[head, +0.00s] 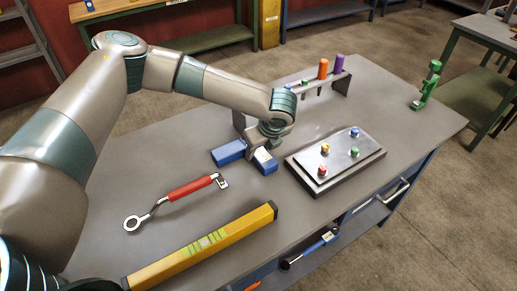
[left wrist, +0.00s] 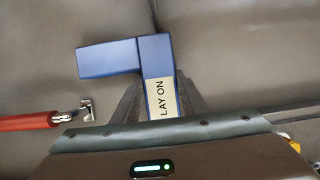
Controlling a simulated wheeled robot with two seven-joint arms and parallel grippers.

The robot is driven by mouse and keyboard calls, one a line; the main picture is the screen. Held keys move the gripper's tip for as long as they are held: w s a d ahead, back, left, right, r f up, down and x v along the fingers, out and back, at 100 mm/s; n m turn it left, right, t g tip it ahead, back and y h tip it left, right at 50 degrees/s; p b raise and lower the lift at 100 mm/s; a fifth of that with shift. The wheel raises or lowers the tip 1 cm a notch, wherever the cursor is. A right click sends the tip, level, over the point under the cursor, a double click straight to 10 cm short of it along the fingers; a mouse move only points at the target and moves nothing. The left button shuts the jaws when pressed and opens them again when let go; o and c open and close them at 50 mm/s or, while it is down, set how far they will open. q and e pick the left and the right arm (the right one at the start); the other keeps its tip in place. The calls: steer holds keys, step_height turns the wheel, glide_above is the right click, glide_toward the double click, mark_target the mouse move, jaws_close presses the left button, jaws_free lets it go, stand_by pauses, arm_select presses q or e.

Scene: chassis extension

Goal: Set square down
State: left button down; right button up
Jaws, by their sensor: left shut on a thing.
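The blue square (head: 229,152) is an L-shaped piece at the middle of the grey workbench (head: 170,235). My left gripper (head: 262,152) is shut on one of its legs, from above. The left gripper (left wrist: 163,100) has a finger on each side of that leg. The square is at or just above the bench top; I cannot tell whether it touches. My right gripper is not in view.
A dark plate with several coloured knobs (head: 334,160) lies right of the square. A red-handled tool (head: 190,188) and a yellow level (head: 205,248) lie nearer. A tool rack (head: 342,82) stands behind, and a green clamp (head: 425,90) far right. Bench left of the square is clear.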

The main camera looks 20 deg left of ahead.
arm_select(q)
steer(key=c, duration=1.4)
jaws_free()
steer(key=o, duration=0.3)
steer(key=shift+s+d+r, duration=0.1)
steer(key=shift+d+r, duration=0.05)
steer(key=shift+r, duration=0.25)
steer(key=b+v, duration=0.2)
steer(key=v, duration=0.9)
steer(key=shift+r, duration=0.2)
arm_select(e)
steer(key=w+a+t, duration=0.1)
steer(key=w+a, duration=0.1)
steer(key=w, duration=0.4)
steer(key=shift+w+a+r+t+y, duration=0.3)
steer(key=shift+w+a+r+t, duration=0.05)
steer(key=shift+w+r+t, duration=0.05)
